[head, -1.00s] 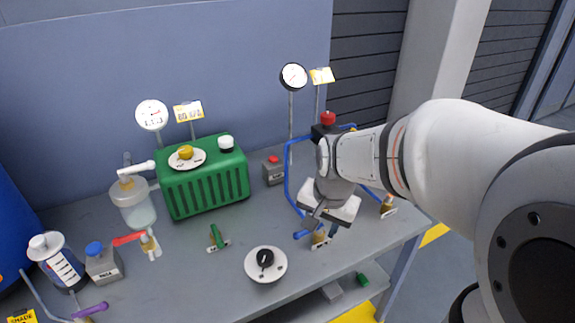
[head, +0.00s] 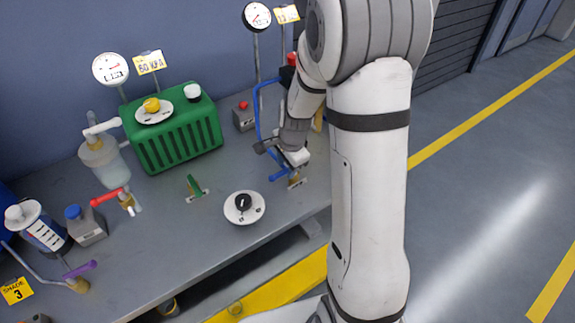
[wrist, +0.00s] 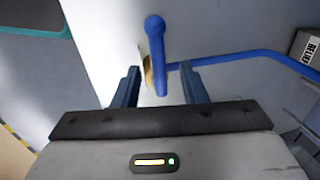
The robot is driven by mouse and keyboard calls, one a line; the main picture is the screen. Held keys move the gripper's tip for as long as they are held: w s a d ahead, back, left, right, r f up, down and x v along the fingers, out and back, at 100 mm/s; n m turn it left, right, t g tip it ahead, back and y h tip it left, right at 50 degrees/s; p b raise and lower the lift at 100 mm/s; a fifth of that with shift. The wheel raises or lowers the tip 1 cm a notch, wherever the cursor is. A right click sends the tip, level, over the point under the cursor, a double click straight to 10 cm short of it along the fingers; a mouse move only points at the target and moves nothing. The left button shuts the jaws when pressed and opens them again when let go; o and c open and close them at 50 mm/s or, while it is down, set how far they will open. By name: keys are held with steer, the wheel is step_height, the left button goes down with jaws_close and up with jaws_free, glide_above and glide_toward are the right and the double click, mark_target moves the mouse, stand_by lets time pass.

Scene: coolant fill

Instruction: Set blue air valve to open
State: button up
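The blue air valve has a blue lever handle (head: 279,177) on a brass body (head: 294,184) at the right part of the bench. In the wrist view the blue lever (wrist: 156,55) lies ahead of and between the two fingertips, with some brass showing behind it. My gripper (wrist: 160,88) is open, with a gap on each side of the lever; I cannot tell whether either finger touches it. In the head view my gripper (head: 291,158) is right above and behind the valve, partly hidden by my arm.
A blue pipe (head: 257,112) rises beside my gripper. A round black-knob dial (head: 244,208), a green lever (head: 195,188), a red-handled valve (head: 110,197) and a green ribbed unit (head: 180,140) stand to the left. Gauges (head: 257,16) rise behind. Open floor lies right.

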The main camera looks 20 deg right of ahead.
steer(key=shift+w+f, duration=0.1)
steer(key=shift+f, duration=0.4)
jaws_close()
stand_by(0.3)
